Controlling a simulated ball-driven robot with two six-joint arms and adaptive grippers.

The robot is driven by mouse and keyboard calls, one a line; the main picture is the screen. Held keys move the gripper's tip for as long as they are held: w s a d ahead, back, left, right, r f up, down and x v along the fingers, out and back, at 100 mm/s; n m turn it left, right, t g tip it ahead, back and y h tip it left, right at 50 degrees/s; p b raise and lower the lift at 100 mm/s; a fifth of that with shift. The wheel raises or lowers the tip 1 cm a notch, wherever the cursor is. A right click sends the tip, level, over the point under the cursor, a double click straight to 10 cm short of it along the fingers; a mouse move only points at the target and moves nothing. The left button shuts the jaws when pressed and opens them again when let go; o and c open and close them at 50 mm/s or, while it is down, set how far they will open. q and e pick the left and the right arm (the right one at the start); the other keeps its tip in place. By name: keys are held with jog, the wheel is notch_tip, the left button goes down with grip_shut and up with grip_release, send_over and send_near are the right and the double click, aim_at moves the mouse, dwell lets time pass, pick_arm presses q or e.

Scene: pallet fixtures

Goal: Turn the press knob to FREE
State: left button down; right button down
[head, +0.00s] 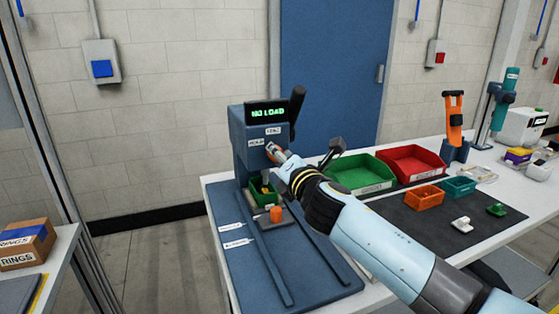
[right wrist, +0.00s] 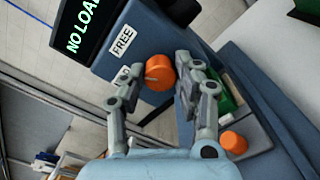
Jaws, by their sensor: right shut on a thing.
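The blue press (head: 250,165) stands at the left end of the white table, its display (head: 267,113) reading NO LOAD. My right gripper (head: 273,150) is at the press front, with its fingers shut around the orange press knob (right wrist: 160,72). A FREE label (right wrist: 123,40) shows clear of the fingers in the right wrist view. A second label (right wrist: 121,76) is partly hidden behind one finger there; in the head view it seems to read HOLD. I cannot tell for sure which label the knob's mark points at. My left gripper is not in view.
A dark lever (head: 297,102) rises at the press's right. Below the knob are a small green bin (head: 262,196) and an orange cylinder (head: 276,213) on the press bed. Green (head: 358,187) and red (head: 413,179) trays stand to the right, beyond my right arm.

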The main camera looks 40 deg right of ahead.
jog(key=m+b, duration=0.2)
jog(key=m, duration=0.3)
jog(key=shift+f, duration=0.15)
jog(key=shift+m, duration=0.3)
dwell(0.3)
jog(key=c, duration=0.9)
grip_release()
jog(key=shift+d, duration=0.1)
jog(key=shift+c, duration=0.2)
jog(key=v, duration=1.2)
jog(key=shift+s, duration=0.1)
